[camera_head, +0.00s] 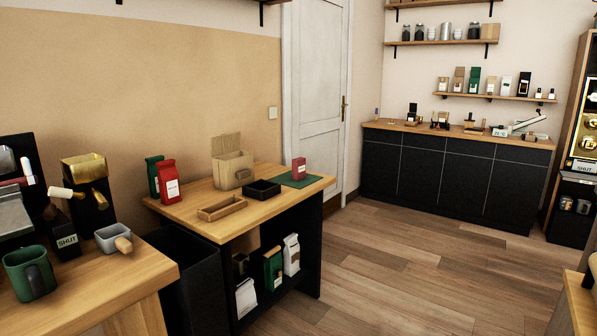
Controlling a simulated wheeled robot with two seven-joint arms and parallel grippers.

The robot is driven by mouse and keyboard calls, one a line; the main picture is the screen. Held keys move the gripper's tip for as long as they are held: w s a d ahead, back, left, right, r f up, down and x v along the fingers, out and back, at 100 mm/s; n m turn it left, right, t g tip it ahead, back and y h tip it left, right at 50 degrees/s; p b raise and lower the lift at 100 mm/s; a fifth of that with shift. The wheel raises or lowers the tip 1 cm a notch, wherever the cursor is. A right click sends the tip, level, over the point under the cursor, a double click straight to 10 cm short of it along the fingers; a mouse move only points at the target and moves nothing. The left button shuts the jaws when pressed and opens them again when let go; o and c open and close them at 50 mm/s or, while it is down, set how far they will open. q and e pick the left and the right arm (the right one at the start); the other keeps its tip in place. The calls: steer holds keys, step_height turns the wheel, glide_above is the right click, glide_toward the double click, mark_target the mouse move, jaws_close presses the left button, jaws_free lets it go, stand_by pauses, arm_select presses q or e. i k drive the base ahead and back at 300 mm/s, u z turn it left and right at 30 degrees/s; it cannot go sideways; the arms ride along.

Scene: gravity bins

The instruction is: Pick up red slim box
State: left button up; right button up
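A small red box (299,168) with a pale label stands upright on a green mat (301,182) at the right end of the wooden-topped table. A larger red bag (168,181) with a white label stands at the left of the same table, in front of a dark green bag (153,174). Neither of my grippers shows in the head view.
A cardboard box (232,170), a black tray (262,189) and a wooden tray (221,207) share the table (188,212). A nearer counter (95,285) holds a green mug (29,273) and coffee tools. Floor (400,270) to the right is clear.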

mark_target(298, 164)
steer(key=z, duration=0.9)
steer(key=i, duration=5.35)
steer(key=u, duration=2.65)
